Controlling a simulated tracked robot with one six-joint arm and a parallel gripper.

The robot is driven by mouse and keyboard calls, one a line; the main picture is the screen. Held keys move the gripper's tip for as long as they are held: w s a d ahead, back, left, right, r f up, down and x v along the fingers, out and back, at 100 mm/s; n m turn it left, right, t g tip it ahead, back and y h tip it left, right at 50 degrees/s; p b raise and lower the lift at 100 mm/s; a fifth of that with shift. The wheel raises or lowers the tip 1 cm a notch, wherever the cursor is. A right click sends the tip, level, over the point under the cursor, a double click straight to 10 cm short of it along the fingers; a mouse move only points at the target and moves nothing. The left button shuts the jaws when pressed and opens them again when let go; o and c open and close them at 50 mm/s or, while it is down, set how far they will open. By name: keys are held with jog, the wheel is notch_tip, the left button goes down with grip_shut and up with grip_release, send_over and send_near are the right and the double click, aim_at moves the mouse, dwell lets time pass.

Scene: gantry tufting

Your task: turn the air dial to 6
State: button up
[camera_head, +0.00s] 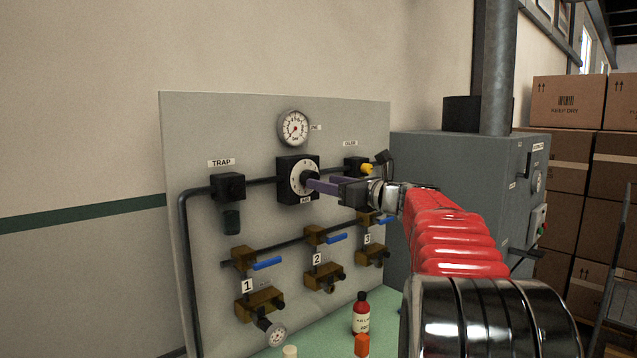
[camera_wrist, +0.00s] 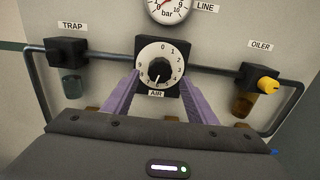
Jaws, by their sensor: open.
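The air dial (camera_wrist: 146,53) is a white round face on a black square block, labelled AIR, with a black knob (camera_wrist: 159,72) at its centre. Numbers such as 0, 1, 2 and 3 show on its right side; the lower numbers are partly hard to read. A small pale mark shows low on the knob, but I cannot tell its exact number. The dial (camera_head: 296,177) also shows in the head view. My gripper (camera_wrist: 159,76) is open, its purple fingers to the left and right of the knob. I cannot tell whether they touch it.
A line pressure gauge (camera_head: 293,127) is above the dial. The trap (camera_head: 229,187) is left, the oiler (camera_wrist: 257,80) right. Blue-handled valves (camera_head: 267,263) sit below on the panel. Bottles (camera_head: 361,313) stand on the green bench. A grey cabinet (camera_head: 455,190) is at the right.

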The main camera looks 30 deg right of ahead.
jog(key=shift+w+a, duration=0.15)
jog(key=shift+w, duration=0.8)
jog(key=shift+w+a, duration=0.15)
jog(key=shift+w, duration=0.75)
jog(key=shift+c, duration=0.3)
jog(key=c, duration=1)
jog(key=shift+n, duration=1.5)
jog(key=o, duration=1.1)
jog(key=shift+c, duration=0.2)
